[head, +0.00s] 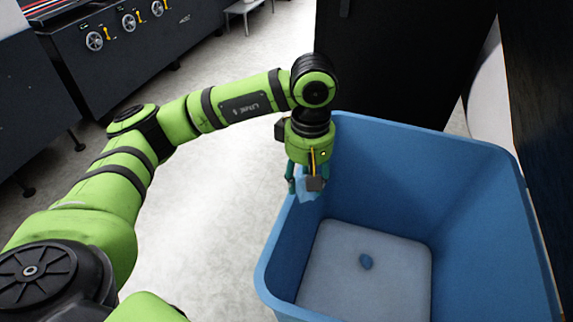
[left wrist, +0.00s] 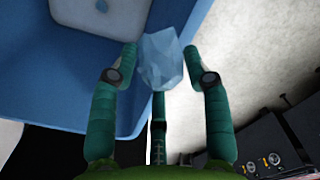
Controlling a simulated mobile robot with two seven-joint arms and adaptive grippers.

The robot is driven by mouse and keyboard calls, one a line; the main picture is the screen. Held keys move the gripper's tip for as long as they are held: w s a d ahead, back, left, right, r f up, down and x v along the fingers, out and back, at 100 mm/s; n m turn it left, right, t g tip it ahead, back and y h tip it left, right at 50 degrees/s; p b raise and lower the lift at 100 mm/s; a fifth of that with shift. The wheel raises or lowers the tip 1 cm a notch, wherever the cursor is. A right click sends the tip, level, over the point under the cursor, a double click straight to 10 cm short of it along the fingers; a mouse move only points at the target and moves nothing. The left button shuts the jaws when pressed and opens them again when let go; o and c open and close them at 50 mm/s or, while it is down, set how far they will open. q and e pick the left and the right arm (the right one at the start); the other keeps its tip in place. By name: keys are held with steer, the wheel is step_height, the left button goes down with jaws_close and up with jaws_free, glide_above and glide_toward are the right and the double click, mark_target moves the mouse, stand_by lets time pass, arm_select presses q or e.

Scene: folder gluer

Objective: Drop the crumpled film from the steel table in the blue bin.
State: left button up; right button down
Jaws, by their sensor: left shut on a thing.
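My left gripper (head: 305,178) points down at the left rim of the blue bin (head: 445,180), near its back left corner. It is shut on the crumpled film (head: 306,193), a pale blue faceted lump. I cannot tell whether the film is fully inside the rim. My right gripper and the steel table are not in view.
A dark panel (head: 385,60) stands behind the bin. A dark machine with knobs (head: 130,45) is at the upper left. The pale floor (head: 215,190) left of the bin is clear.

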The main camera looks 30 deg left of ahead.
arm_select(q)
steer(key=w+d+f+p, duration=0.1)
steer(key=d, duration=0.7)
steer(key=shift+w+f+p, duration=0.3)
steer(key=shift+d, duration=0.1)
steer(key=o, duration=0.9)
step_height(320, 180, up, 12)
steer(key=shift+r, duration=0.1)
stand_by(0.5)
